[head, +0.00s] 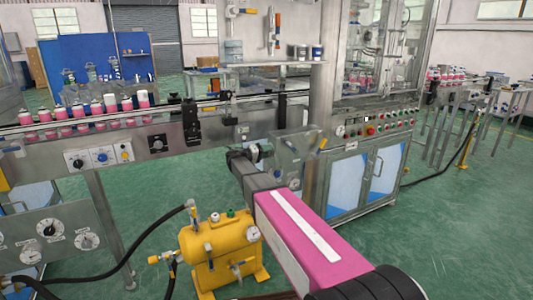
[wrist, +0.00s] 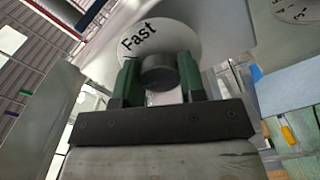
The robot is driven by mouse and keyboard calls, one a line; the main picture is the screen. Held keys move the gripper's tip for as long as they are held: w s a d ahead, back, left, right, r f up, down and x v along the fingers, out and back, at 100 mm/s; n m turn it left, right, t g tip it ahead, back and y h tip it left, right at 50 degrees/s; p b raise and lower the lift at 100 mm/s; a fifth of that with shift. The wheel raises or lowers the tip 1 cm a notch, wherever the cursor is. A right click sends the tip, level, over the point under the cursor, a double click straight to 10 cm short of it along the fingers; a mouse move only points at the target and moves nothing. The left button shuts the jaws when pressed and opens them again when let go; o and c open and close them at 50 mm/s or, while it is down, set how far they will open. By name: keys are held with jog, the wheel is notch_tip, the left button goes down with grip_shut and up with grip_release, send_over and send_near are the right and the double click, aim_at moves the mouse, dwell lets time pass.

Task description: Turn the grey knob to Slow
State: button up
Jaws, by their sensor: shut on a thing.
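The grey knob (wrist: 158,72) shows in the wrist view as a dark round cap in front of a white round dial (wrist: 185,38). The word "Fast" is readable on the dial's upper left; no "Slow" mark can be seen. My gripper (wrist: 160,80) has its two green fingers on either side of the knob, shut on it. In the head view my gripper (head: 250,153) is at the end of my pink arm, in front of the machine below the conveyor. The knob cannot be made out there.
A yellow tank (head: 218,255) with valves and black hoses stands below my arm. A grey box (head: 300,155) is just right of my gripper. A conveyor with pink bottles (head: 85,112) runs above. A panel with several dials (head: 50,230) is at lower left.

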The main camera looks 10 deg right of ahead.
jog(key=n, duration=0.6)
jog(key=shift+f, duration=0.1)
jog(key=n, duration=0.5)
jog(key=shift+n, duration=0.4)
jog(key=o, duration=0.9)
jog(key=v, duration=1.1)
